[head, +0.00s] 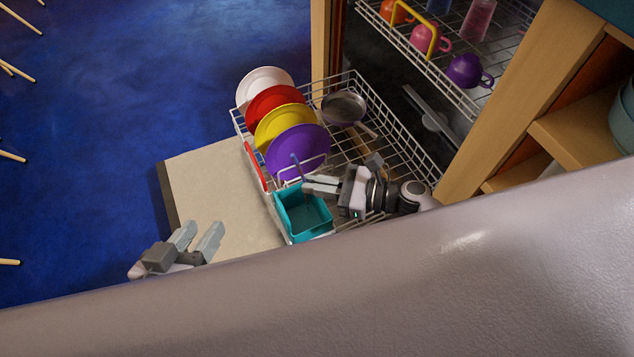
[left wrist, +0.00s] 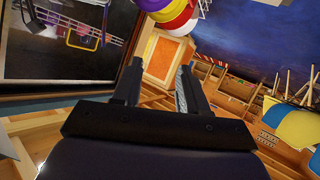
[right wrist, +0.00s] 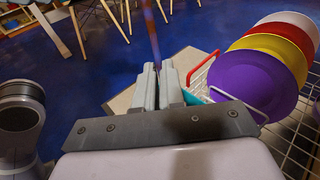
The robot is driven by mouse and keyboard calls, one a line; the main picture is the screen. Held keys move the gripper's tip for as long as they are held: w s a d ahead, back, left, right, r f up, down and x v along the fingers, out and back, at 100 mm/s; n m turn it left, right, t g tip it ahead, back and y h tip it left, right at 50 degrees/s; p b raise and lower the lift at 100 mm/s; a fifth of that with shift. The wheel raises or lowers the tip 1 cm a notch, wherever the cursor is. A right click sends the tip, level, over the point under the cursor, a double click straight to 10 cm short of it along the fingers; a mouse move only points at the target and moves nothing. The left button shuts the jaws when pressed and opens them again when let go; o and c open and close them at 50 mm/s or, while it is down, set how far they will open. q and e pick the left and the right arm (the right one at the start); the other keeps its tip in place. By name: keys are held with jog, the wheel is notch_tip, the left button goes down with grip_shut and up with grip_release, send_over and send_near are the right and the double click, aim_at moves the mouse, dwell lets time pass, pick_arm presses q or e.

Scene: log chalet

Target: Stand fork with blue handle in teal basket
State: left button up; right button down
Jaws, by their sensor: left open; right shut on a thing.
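My right gripper (head: 305,187) is shut on a thin fork (right wrist: 152,38), which sticks up from between the fingertips in the right wrist view. Its fine shape and handle colour are hard to make out there. The teal basket (head: 318,228) is a square open box in the front left corner of the pulled-out dishwasher rack. In the head view, the right fingertips are over the basket's back edge. A sliver of teal shows behind the fingers in the right wrist view (right wrist: 190,96). My left gripper (head: 201,234) is open and empty, left of the rack beside the dishwasher door.
White, red, yellow and purple plates (head: 298,148) stand in the lower rack (head: 385,100) behind the basket. A pan (head: 344,107) lies beside them. The upper rack holds cups (head: 466,70). The open dishwasher door (head: 210,190) is clear; wooden cabinets (head: 510,100) stand right.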

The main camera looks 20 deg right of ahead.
aim_at(309, 205)
jog(key=shift+f+b, duration=2.5)
jog(key=shift+f, duration=0.35)
jog(key=shift+f+b, duration=1.05)
jog(key=shift+f, duration=0.2)
jog(key=shift+f+b, duration=0.3)
jog(key=shift+f, duration=0.05)
pick_arm(q)
jog(key=shift+s+a+f+m+t+h, duration=0.15)
jog(key=shift+a+f+m+t+h, duration=0.3)
jog(key=shift+t, duration=0.65)
pick_arm(e)
jog(key=shift+f, duration=0.2)
pick_arm(q)
jog(key=shift+a+r+m+y, duration=0.15)
jog(key=shift+r+m+y, duration=0.1)
jog(key=shift+f, duration=0.1)
pick_arm(e)
jog(key=c, duration=1.2)
grip_release()
